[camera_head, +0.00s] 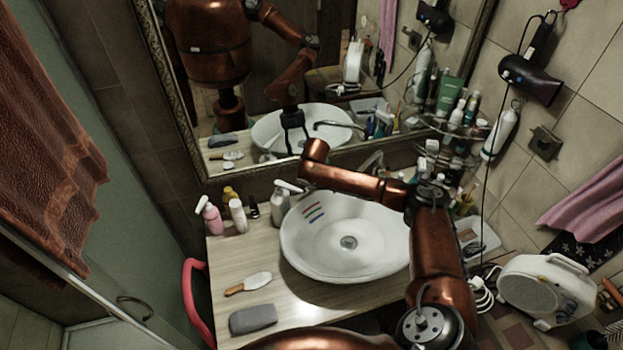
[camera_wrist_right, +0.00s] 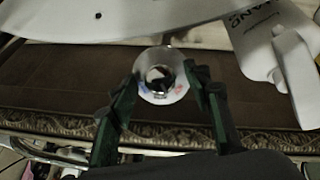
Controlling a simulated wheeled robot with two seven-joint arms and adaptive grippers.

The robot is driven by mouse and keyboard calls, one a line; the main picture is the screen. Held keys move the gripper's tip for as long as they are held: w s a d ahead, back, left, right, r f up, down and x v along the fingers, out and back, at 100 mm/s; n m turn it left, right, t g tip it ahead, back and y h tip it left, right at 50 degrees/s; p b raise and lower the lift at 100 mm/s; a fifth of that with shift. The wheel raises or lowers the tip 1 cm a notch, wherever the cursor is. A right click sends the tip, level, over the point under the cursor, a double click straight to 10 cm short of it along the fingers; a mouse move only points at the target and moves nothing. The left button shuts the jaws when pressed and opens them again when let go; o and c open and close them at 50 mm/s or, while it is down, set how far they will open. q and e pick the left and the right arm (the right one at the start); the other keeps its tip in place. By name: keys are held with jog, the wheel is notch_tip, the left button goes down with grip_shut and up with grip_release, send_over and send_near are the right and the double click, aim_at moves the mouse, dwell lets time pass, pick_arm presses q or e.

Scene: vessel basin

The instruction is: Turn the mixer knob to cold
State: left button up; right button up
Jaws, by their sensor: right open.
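The mixer knob (camera_wrist_right: 160,75) is round and shiny, with small faint coloured marks low on its face. It shows in the right wrist view between the two fingers of my right gripper (camera_wrist_right: 162,98). The fingers are apart, one on each side of the knob; I cannot tell whether either touches it. In the head view my right arm reaches over the white basin (camera_head: 315,255) towards the mirror. My right arm hides the knob and the gripper there. A dark gripper shows in the mirror reflection. My left gripper is not in view.
A brush (camera_head: 248,283) and grey soap-like block (camera_head: 253,319) lie on the wooden counter (camera_head: 225,262). The framed mirror (camera_head: 235,165) is close behind. Bottles crowd the right corner.

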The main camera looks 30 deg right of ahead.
jog(key=shift+c, duration=0.3)
jog(key=c, duration=1.1)
jog(key=shift+r+m+p, duration=0.1)
jog(key=shift+m+p, duration=0.4)
jog(key=shift+p, duration=0.35)
jog(key=m+y+p, duration=0.1)
jog(key=m+p, duration=0.3)
jog(key=p, duration=0.1)
jog(key=m+t+y+p, duration=0.1)
jog(key=m+p, duration=0.3)
jog(key=p, duration=0.1)
jog(key=shift+s+d+m+y+p, duration=0.15)
jog(key=shift+m+y+p, duration=0.15)
jog(key=shift+p, duration=0.05)
jog(key=shift+m+t+p, duration=0.3)
jog(key=shift+m+p, duration=0.65)
jog(key=shift+m, duration=0.25)
jog(key=shift+d+f+m+y+p, duration=0.1)
jog(key=shift+m+y+p, duration=0.1)
jog(key=shift+m, duration=0.3)
jog(key=shift+f+m+y+p, duration=0.1)
jog(key=shift+m+y, duration=0.1)
jog(key=shift+m, duration=0.3)
jog(key=shift+m+t, duration=0.4)
jog(key=shift+m, duration=0.3)
